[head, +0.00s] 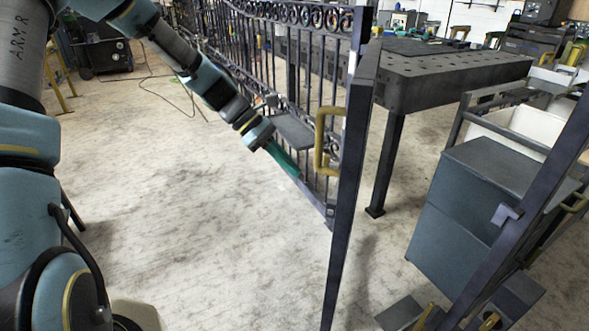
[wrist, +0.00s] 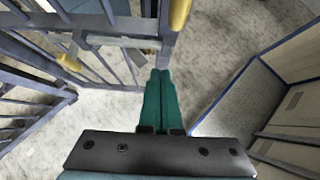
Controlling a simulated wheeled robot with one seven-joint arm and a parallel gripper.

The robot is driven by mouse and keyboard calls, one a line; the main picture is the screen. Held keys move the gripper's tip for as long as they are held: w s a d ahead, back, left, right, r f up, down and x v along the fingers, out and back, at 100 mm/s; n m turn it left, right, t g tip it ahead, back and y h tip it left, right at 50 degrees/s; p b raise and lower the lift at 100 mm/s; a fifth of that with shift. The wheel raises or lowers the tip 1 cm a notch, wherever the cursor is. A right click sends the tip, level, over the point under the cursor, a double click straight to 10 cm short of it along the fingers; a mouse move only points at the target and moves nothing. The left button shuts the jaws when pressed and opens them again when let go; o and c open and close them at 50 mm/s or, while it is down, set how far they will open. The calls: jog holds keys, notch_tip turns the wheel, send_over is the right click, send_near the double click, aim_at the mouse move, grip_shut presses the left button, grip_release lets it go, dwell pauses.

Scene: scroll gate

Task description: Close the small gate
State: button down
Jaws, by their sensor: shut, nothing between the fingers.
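The small gate (head: 292,75) is a dark metal barred panel with scrolls along its top. It stands open at an angle, running from the back left toward the middle. A brass handle (head: 319,145) is on its near end, beside a dark upright post (head: 347,190). My gripper (head: 294,172), with green fingers, is shut and empty, just left of the handle and low by the bars. In the wrist view the shut fingers (wrist: 160,75) point at the gate's end (wrist: 125,40), with brass handle parts on both sides. Whether they touch the gate I cannot tell.
A second dark post (head: 520,205) with a small latch-like piece slants at the right. Behind it stands a grey cabinet (head: 470,215). A dark perforated table (head: 440,75) stands behind the gate. The pale floor (head: 220,230) left of the gate is clear.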

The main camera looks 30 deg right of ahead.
aim_at(342, 195)
jog(key=s+d+f, duration=0.4)
jog(key=s+d, duration=0.1)
jog(key=s, duration=0.1)
jog(key=shift+s+d+f, duration=0.3)
jog(key=shift+d+f, duration=0.1)
